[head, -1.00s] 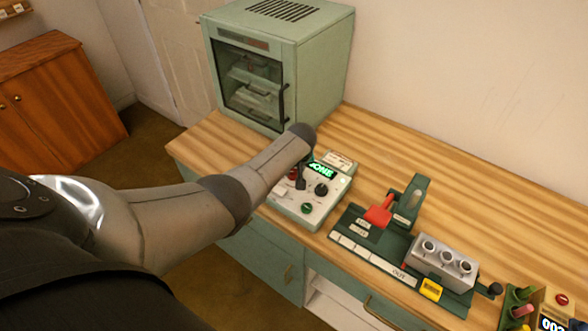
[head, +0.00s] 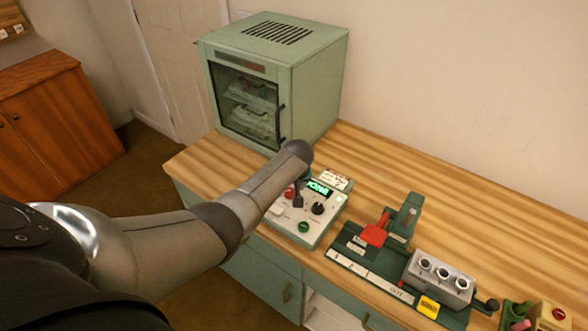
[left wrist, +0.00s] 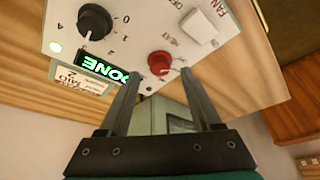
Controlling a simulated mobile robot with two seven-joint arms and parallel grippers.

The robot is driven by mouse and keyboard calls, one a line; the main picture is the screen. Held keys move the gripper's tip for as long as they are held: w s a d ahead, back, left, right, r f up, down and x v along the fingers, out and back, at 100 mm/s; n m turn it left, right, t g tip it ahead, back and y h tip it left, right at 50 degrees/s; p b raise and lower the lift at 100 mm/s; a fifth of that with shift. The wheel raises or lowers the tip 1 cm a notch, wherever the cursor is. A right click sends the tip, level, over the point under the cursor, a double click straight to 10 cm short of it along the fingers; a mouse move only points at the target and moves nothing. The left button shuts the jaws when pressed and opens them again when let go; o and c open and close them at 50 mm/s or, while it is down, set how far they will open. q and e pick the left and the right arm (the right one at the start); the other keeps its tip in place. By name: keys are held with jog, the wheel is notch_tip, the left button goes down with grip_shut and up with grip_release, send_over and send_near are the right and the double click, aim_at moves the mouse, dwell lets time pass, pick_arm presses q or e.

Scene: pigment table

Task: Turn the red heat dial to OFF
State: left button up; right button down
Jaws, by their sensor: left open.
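The red heat dial (left wrist: 159,62) is on a pale control box (left wrist: 130,25), between HEAT lettering and a lit green display (left wrist: 103,68). An OFF label shows near the top of the left wrist view. In the head view the dial (head: 289,192) is partly visible beside my left gripper (head: 298,200). My left gripper (left wrist: 160,76) is open and empty, its fingertips on either side of the red dial in the left wrist view. I cannot tell whether they touch it. The dial's pointer setting is unclear. My right gripper is not in view.
A black dial (left wrist: 95,22) and a white FAN switch (left wrist: 199,26) flank the red dial. A green button (head: 304,227) is on the box's front. A green oven (head: 312,85) stands behind; a dark green press with a red handle (head: 374,235) stands right. The back right tabletop is clear.

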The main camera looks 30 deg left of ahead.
pick_arm(q)
jog(key=p+v, duration=0.3)
jog(key=v, duration=1)
jog(key=shift+d+f, duration=0.1)
